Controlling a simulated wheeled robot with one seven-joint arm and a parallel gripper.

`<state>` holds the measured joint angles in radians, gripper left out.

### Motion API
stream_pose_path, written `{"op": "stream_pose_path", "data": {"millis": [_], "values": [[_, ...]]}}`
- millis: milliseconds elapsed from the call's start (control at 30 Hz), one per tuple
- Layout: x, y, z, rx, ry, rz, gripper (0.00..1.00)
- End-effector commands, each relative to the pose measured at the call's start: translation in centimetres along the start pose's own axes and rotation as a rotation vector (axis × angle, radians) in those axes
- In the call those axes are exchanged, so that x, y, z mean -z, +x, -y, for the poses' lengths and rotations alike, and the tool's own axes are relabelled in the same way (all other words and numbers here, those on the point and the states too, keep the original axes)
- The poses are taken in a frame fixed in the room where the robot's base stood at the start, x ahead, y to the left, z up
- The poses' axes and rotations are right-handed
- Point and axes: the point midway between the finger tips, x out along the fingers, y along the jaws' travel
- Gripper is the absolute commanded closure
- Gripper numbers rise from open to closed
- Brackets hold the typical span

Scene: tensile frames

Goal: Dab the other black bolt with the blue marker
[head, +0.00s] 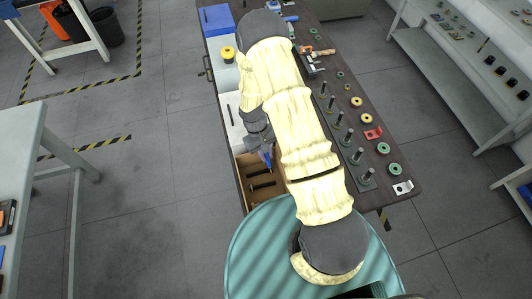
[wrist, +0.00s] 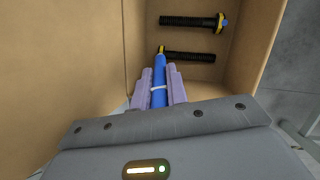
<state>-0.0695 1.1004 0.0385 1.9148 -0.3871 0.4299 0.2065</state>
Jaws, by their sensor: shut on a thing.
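My gripper (wrist: 161,88) is shut on the blue marker (wrist: 159,72), which also shows in the head view (head: 267,157). Two black bolts lie in an open cardboard box (wrist: 262,45). The upper bolt (wrist: 188,21) has yellow and blue at its right end. The lower bolt (wrist: 192,57) lies just beyond the marker's tip, its left end close to the tip. A small yellow patch shows there; whether tip and bolt touch, I cannot tell. The bolts look small and dark in the head view.
The box stands at the table's near left end. A blue bin (head: 216,20) is at the far left.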

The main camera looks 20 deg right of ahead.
Motion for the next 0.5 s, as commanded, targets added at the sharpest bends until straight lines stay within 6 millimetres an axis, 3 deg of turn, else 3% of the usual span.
{"op": "stream_pose_path", "data": {"millis": [500], "values": [[-1.2, -4.2, -0.3, -0.001, 0.0, 0.0, 1.0]]}}
